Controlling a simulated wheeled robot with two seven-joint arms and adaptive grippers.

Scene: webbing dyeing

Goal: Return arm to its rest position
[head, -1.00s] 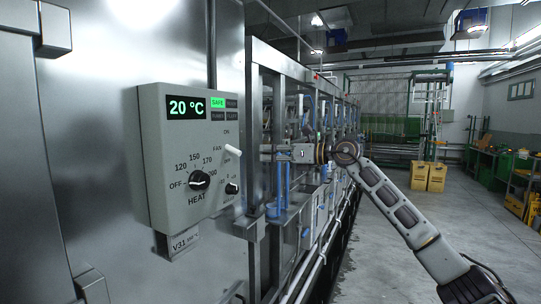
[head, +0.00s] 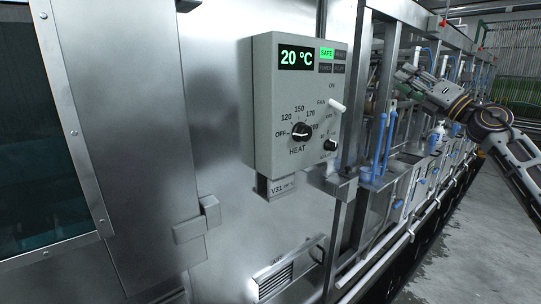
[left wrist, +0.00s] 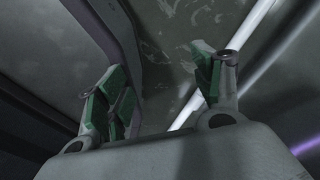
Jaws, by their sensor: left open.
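My right arm comes in from the right edge of the head view. Its gripper (head: 406,74) is raised in front of the machine row, to the right of the grey control box (head: 262,130) and apart from it. The fingers are small there, and I cannot tell whether they are open or shut. My left gripper (left wrist: 160,88) shows only in the left wrist view. Its green-padded fingers are spread wide with nothing between them. The control box reads 20 °C with a green SAFE light. It carries a heat knob (head: 301,131) and a white fan lever (head: 337,106).
A steel cabinet with a dark window (head: 38,150) stands at the left. A vent (head: 275,283) sits low on the steel wall. Blue-handled fittings and pipes (head: 382,145) line the machine row. Bare grey floor (head: 450,250) lies at the lower right.

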